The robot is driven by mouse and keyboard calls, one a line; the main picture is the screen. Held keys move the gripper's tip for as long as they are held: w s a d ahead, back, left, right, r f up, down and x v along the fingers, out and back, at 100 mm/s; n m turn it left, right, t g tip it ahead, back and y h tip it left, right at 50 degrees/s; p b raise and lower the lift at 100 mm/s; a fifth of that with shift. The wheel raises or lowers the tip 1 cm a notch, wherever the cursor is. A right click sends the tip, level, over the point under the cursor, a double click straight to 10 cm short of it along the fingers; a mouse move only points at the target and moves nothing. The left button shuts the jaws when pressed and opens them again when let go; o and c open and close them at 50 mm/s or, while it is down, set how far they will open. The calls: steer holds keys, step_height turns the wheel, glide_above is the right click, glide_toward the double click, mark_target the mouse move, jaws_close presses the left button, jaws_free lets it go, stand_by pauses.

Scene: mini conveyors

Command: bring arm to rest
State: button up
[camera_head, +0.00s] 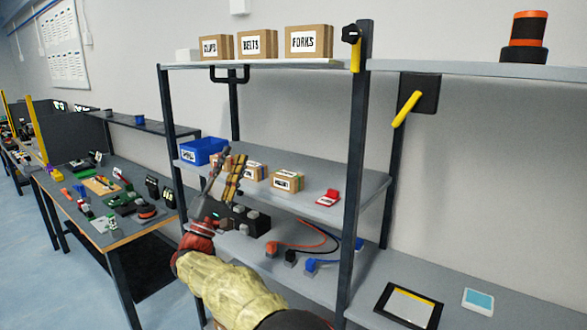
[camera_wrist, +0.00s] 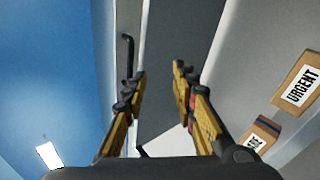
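My gripper (camera_head: 227,165) is raised in front of the shelving rack's middle shelf in the head view, at the end of my arm with its yellowish cover. In the wrist view the two yellow and dark fingers of my gripper (camera_wrist: 160,82) stand apart, with nothing held between them. My gripper hides part of the boxes and the shelf edge behind it; the gap to them cannot be told.
A blue bin (camera_head: 203,150), cartons (camera_head: 288,181) and a red item (camera_head: 328,198) sit on the rack's middle shelf. A dark post (camera_head: 355,170) stands right of my gripper. A cluttered workbench (camera_head: 75,178) is at left. A box marked URGENT (camera_wrist: 298,82) shows in the wrist view.

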steer(key=w+d+f+g+y, duration=0.1)
steer(key=w+d+f+g, duration=0.1)
steer(key=d+f+g, duration=0.8)
steer(key=s+d+f+m+g+y, duration=0.1)
steer(key=s+d+f+m+g, duration=0.15)
steer(key=s+d+f, duration=0.35)
steer(key=s+d+f+m+g+y, duration=0.1)
steer(key=s+d+f+g, duration=0.2)
steer(key=d+f, duration=0.55)
steer(key=s+d+f+m+g+y, duration=0.2)
steer(key=s+f+y, duration=0.1)
steer(key=s, duration=0.6)
steer(key=s+d+f+m+g+y, duration=0.2)
steer(key=s+m, duration=0.1)
steer(key=s, duration=0.6)
steer(key=s+d+f+m+g+y, duration=0.2)
steer(key=s+f+y, duration=0.1)
steer(key=s, duration=0.5)
steer(key=s+d+r+m+t+y, duration=0.1)
steer(key=s+d+r+m, duration=0.1)
steer(key=s, duration=0.3)
steer(key=s+d+r+m+t+y, duration=0.1)
steer(key=s+d+r+m, duration=0.1)
steer(key=s, duration=0.4)
steer(key=shift+s+d+r+m+t, duration=0.3)
steer(key=shift+d+r+m+t, duration=0.15)
steer(key=shift+m, duration=0.3)
